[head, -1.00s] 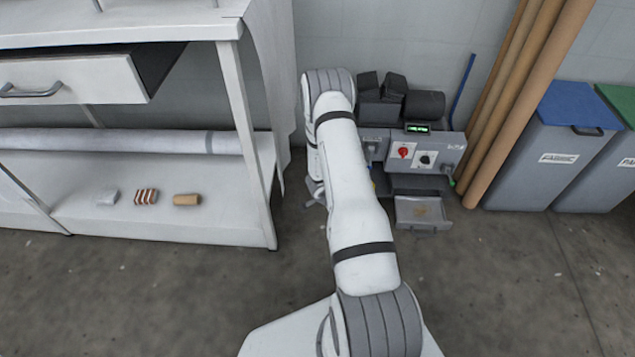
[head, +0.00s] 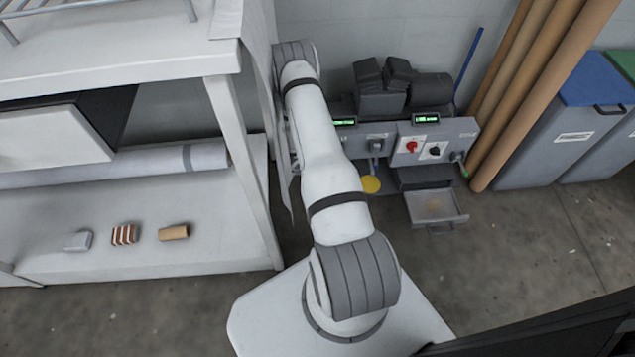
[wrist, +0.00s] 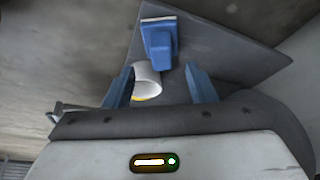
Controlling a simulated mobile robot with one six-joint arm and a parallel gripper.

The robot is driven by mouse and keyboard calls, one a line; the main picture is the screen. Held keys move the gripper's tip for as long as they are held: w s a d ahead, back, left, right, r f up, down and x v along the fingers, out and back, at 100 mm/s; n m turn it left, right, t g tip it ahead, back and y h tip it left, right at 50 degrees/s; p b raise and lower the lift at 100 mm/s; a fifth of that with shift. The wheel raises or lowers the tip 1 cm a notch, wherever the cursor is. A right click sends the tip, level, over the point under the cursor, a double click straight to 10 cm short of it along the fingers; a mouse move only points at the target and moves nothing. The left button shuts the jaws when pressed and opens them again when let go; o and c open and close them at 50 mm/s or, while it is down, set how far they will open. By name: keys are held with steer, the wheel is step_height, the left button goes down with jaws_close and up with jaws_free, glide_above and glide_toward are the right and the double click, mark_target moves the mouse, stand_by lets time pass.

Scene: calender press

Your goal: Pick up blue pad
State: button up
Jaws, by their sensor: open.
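In the wrist view, a blue block (wrist: 160,40) with a flat, pale-edged top lies on a dark grey surface. It may be the blue pad, but I cannot tell for sure. My gripper (wrist: 160,86) is open, with its two blue fingers apart. The blue block lies beyond the fingertips, roughly in line with the gap between them. A white round piece with a yellow rim (wrist: 147,80) shows between the fingers, nearer than the block. I cannot tell whether anything touches the fingers. In the head view my arm hides the gripper, and no blue pad can be made out.
The grey press (head: 432,140) stands against the wall with an open tray (head: 436,207). A yellow disc (head: 371,184) shows beside my arm. Brown tubes (head: 540,80) and a blue-lidded bin (head: 575,120) stand right. A white bench (head: 215,100) stands close on the left. Some floor is clear.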

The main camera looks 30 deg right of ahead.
steer(key=b+x, duration=0.3)
steer(key=x, duration=0.3)
steer(key=shift+w+d+f, duration=0.1)
steer(key=shift+d+f, duration=0.2)
steer(key=shift+d, duration=0.05)
steer(key=shift+c, duration=0.5)
steer(key=shift+r, duration=0.1)
jaws_close()
steer(key=shift+r+p, duration=0.2)
steer(key=shift+p, duration=0.35)
steer(key=shift+s+a+f, duration=0.1)
steer(key=shift+s+a, duration=0.05)
steer(key=shift+s, duration=0.25)
steer(key=s+a+p, duration=0.2)
steer(key=s+a, duration=0.2)
steer(key=s, duration=0.3)
steer(key=s+a+p, duration=0.2)
steer(key=s+a, duration=0.1)
steer(key=s, duration=0.5)
steer(key=shift+s+a, duration=0.15)
steer(key=shift+a, duration=0.25)
